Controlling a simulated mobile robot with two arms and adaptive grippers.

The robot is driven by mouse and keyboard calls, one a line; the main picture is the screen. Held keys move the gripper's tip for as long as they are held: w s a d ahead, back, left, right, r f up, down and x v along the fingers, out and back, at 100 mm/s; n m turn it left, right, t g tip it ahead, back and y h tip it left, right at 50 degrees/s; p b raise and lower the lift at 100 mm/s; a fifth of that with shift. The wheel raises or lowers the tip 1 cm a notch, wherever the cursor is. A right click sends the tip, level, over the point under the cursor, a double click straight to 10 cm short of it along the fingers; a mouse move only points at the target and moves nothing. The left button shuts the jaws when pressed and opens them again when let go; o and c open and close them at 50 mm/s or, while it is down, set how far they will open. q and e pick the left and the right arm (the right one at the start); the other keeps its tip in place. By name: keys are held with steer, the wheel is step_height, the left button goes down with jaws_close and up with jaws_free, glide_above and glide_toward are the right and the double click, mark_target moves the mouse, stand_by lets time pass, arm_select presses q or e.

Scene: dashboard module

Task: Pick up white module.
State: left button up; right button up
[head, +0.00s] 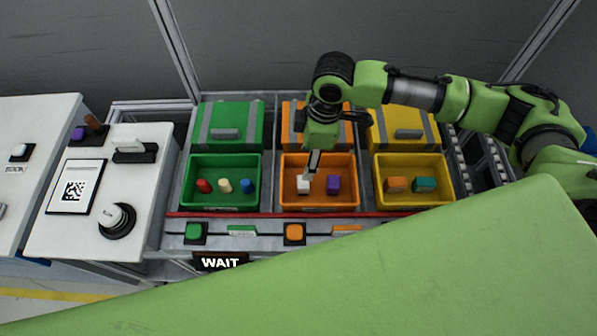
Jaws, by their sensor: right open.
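The white module (302,186) is a small block in the left part of the orange bin (345,207). A purple block (333,185) lies to its right in the same bin. My right gripper (311,172) points down over the orange bin, with its fingertips just above or beside the white module. It is open, and no object shows held in it. I cannot tell whether the fingers touch the module. My left gripper is not in view.
A green bin (220,207) with several blocks stands left, and a yellow bin (412,202) with two blocks stands right. Lidded boxes stand behind the bins. A red rail (270,214) and buttons run in front, with a WAIT sign (220,262). A white table (60,235) is left.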

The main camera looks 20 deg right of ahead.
steer(key=p, duration=0.1)
glide_above(303, 182)
steer(key=f, duration=0.7)
steer(key=shift+d+f, duration=0.3)
steer(key=shift+d, duration=0.05)
steer(key=shift+f+p, duration=0.35)
steer(key=shift+f, duration=0.15)
steer(key=f, duration=0.1)
steer(key=f+p, duration=0.1)
steer(key=f, duration=0.2)
steer(key=shift+a, duration=0.3)
steer(key=shift+w+f, duration=0.1)
steer(key=shift+f, duration=0.25)
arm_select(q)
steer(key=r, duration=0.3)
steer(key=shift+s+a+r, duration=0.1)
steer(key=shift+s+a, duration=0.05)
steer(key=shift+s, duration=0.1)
arm_select(e)
steer(key=c, duration=1.2)
